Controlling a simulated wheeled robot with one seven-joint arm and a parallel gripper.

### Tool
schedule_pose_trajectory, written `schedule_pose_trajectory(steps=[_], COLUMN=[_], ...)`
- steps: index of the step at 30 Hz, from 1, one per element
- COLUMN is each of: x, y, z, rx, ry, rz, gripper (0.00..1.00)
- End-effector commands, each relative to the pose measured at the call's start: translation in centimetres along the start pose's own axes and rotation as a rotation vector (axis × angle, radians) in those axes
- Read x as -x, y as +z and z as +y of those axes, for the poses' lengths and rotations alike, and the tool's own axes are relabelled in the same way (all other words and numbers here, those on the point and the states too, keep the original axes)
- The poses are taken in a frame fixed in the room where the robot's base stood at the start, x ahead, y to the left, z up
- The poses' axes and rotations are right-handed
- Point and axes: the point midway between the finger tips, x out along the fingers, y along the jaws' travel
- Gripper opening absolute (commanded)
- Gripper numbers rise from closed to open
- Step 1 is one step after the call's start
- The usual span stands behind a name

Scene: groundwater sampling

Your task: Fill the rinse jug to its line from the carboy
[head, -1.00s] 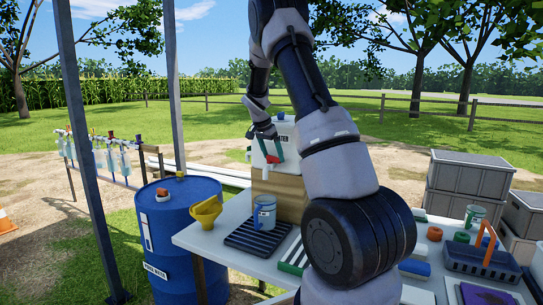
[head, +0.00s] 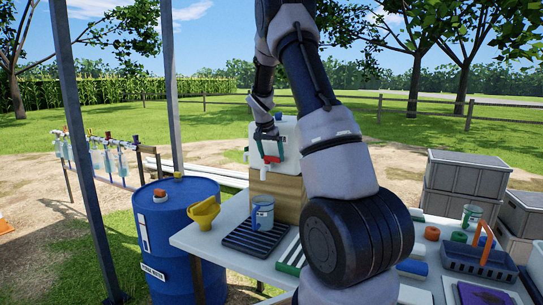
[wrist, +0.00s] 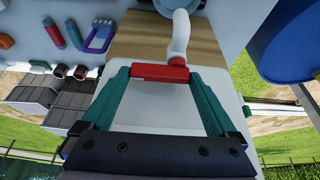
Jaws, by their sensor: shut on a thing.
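The white carboy (head: 287,135) stands on a wooden block (head: 277,193) at the back of the table. Its tap has a red handle (wrist: 162,73) and a white spout (wrist: 180,35). My gripper (head: 270,148) is at the carboy's front, its teal fingers shut on the red handle, one at each end. The blue-grey rinse jug (head: 263,214) stands upright on the black slatted tray (head: 240,240), in front of the block. Its edge shows beyond the spout in the wrist view (wrist: 185,5). I cannot make out a stream or the water level.
A yellow funnel (head: 204,213) sits at the table's left edge beside a blue drum (head: 175,240). My arm hides the table's middle. To the right are a dark caddy (head: 478,260) with an orange handle, another cup (head: 471,215) and stacked grey crates (head: 465,175).

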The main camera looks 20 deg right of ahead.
Motion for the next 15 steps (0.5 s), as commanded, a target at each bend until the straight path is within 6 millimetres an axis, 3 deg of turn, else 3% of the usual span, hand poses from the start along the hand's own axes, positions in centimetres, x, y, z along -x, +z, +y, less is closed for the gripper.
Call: schedule_pose_trajectory(steps=[1,2,11,15], x=[0.1,0.1,0.3,1.9], y=[-0.1,-0.1,-0.1,-0.1], z=[-0.1,-0.1,-0.1,-0.1], rx=[0.003,0.003,0.001,0.003], ry=[-0.002,-0.002,-0.001,-0.003], rz=[0.003,0.004,0.002,0.004], gripper=[0.38,1.0,1.0,1.0])
